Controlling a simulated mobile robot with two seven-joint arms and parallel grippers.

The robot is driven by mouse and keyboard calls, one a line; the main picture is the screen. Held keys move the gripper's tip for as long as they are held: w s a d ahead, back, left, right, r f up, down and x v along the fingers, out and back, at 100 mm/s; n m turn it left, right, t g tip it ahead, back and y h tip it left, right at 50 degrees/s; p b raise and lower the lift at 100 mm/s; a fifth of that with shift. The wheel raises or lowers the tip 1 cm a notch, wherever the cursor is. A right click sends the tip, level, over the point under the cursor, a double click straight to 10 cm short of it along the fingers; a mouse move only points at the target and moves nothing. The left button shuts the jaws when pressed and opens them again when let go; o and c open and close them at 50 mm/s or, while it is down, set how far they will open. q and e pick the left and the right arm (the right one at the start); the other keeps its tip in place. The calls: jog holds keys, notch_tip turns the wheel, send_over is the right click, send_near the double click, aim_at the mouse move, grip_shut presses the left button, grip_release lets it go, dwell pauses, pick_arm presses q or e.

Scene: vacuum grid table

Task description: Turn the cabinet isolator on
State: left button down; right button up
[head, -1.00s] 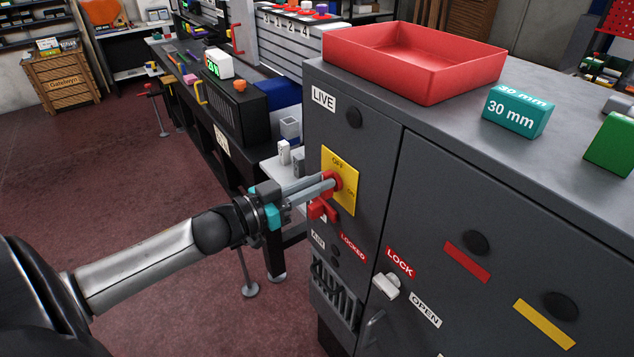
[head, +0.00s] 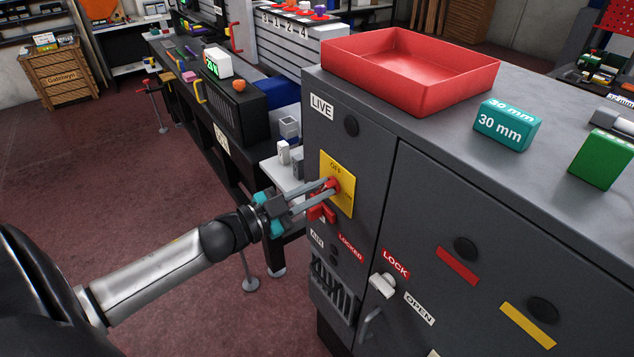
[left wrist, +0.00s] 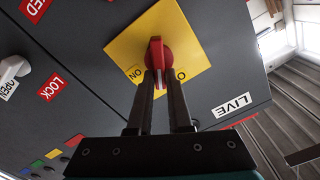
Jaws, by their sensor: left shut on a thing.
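The cabinet isolator is a yellow plate (head: 347,205) with a red rotary handle (head: 335,183) on the grey cabinet's narrow left panel. In the left wrist view, the plate (left wrist: 190,35) carries an ON mark on the left and an O of another mark on the right, partly covered by a finger. The red handle (left wrist: 158,55) points down the picture, between the two marks. My left gripper (head: 328,188) is shut on the handle, a finger on either side. A red piece (head: 322,212) sits just below the gripper. My right gripper is not in view.
A LIVE label (head: 321,106) is above the plate. LOCKED (head: 350,246) and LOCK (head: 395,263) labels and a pale latch (head: 382,285) are below. A red tray (head: 410,97), a teal 30 mm block (head: 507,125) and a green block (head: 602,158) stand on top.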

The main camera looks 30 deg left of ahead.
pick_arm(q)
jog(key=m, duration=0.7)
jog(key=f+m, duration=0.1)
jog(key=m, duration=0.2)
jog(key=shift+s+d+f+m, duration=0.1)
jog(key=shift+s+d+m, duration=0.1)
jog(key=shift+d+m, duration=0.15)
dwell(0.4)
jog(key=c, duration=0.8)
grip_release()
jog(key=shift+c, duration=0.2)
jog(key=v, duration=1.5)
